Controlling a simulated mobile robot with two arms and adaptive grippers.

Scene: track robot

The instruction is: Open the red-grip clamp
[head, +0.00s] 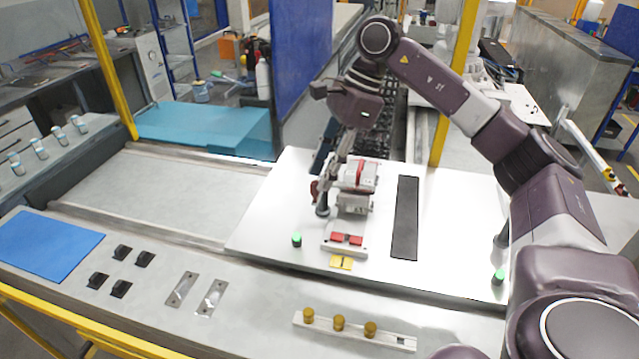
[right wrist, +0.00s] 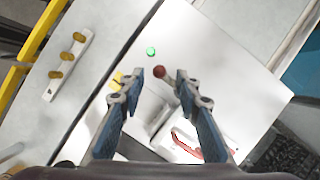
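The red-grip clamp shows a dark red round grip (head: 314,189) on the white plate in the head view, beside a grey and red block-like device (head: 358,178). The grip (right wrist: 160,71) also shows in the right wrist view, with a pale lever-like part close below it. My right gripper (head: 321,190) reaches down at the grip from above. In the right wrist view my right gripper (right wrist: 160,82) is open, with one fingertip on each side of the grip. Gaps show on both sides. The lower clamp is partly hidden by the fingers. My left gripper is out of view.
Green buttons (head: 297,239) stand on the white plate (head: 455,215). A low fixture with red blocks (head: 346,239) and a yellow piece (head: 341,262) lies in front of the device. A black strip (head: 405,217) lies to its right. A rail with yellow knobs (head: 339,323) lies nearer.

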